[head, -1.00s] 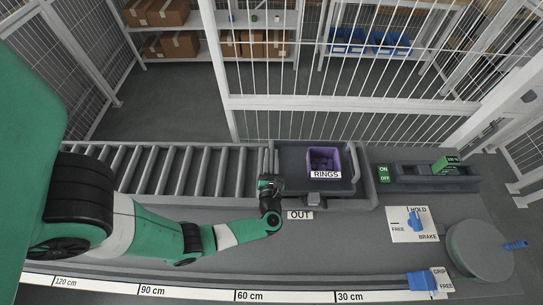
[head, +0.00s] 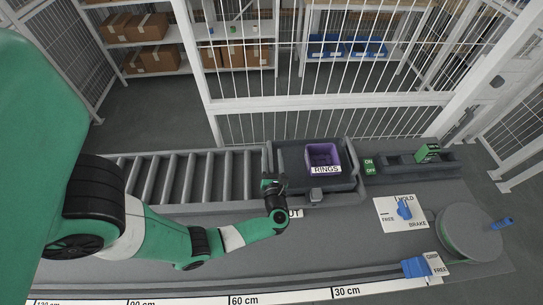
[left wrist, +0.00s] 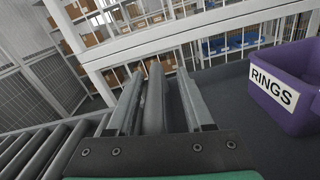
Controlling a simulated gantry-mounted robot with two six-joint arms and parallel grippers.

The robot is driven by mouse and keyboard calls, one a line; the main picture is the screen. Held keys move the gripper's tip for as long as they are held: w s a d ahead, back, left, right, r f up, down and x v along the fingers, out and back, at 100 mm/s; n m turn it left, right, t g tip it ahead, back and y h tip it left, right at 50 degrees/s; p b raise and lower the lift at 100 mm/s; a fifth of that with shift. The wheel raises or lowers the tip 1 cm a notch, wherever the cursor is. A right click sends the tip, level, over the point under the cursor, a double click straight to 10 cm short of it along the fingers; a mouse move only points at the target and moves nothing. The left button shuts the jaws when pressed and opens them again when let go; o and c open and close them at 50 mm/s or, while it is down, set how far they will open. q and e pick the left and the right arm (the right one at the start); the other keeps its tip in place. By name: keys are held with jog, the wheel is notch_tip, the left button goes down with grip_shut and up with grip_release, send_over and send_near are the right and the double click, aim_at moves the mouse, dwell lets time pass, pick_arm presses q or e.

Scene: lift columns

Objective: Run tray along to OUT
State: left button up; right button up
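The dark grey tray (head: 290,158) is at the right end of the roller track (head: 185,175). A purple bin (head: 322,152) labelled RINGS stands on it, and also shows at the right of the left wrist view (left wrist: 286,85). The white OUT label (head: 296,213) is in front, partly covered by my arm. My left gripper (head: 272,182) is at the tray's left end. In the left wrist view its fingers (left wrist: 158,95) are apart, with a grey bar between them and a gap on the bar's right. Firm contact cannot be told. My right gripper is out of view.
Right of the tray are a green ON/OFF sign (head: 369,166) and a slotted housing with a green block (head: 427,153). Nearer are a blue HOLD/FREE/BRAKE lever (head: 404,208), a blue GRIP/FREE lever (head: 415,266) and a grey wheel (head: 470,235). A fence stands behind.

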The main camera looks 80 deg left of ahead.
pick_arm(q)
jog(key=d, duration=0.4)
jog(key=s+d, duration=0.1)
jog(key=d, duration=0.6)
jog(key=shift+s+d+b, duration=0.2)
jog(key=shift+d+b, duration=0.1)
jog(key=shift+b, duration=0.1)
